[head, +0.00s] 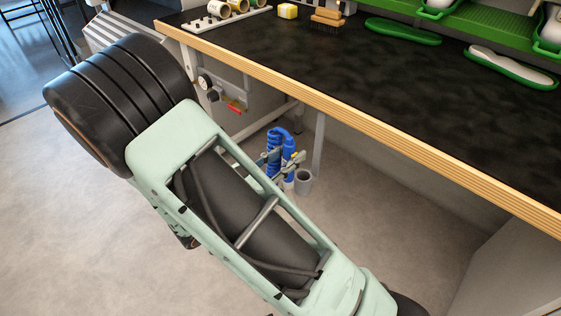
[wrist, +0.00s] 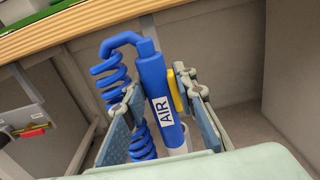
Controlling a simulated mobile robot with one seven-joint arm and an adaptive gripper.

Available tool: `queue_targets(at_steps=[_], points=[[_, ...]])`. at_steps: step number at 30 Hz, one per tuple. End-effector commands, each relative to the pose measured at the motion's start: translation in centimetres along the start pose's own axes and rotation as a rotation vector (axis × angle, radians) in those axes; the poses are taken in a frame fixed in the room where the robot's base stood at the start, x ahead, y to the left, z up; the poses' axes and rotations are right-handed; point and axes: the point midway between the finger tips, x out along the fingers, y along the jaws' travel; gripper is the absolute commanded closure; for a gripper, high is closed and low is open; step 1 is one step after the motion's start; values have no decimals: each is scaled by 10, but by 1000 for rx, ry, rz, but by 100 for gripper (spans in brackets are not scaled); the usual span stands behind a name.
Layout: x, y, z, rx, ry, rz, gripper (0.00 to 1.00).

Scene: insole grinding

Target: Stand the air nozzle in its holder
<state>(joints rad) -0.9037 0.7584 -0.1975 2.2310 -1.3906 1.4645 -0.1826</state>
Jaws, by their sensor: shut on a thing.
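The blue air nozzle (wrist: 161,100), with a white AIR label and a yellow lever, stands between the fingers of my gripper (wrist: 163,92) in the wrist view. My gripper is shut on it, and the nozzle leans slightly. A blue coiled hose (wrist: 111,80) runs from its top down behind the left finger. In the head view, the nozzle and hose (head: 274,138) show small below the bench edge, with my gripper (head: 284,161) around them. The grey round holder (head: 304,181) is just right of and below my gripper.
The dark bench top with a wooden edge (head: 360,120) hangs above the gripper area. A bench leg (head: 318,142) stands close behind the holder. A gauge and red-handled fitting (head: 233,105) are on the left. Green insoles (head: 402,31) and a brush (head: 327,18) lie on the bench.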

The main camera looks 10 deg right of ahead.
Motion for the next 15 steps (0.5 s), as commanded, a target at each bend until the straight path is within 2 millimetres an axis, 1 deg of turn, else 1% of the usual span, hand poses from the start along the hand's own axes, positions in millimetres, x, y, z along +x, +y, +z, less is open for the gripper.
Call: queue_targets(at_steps=[1, 4, 7, 15], points=[[7, -1, -4, 1, -2, -4, 100], [18, 0, -7, 1, -1, -4, 100], [30, 0, -4, 0, -3, -3, 100], [57, 1, -5, 1, -2, -3, 100]])
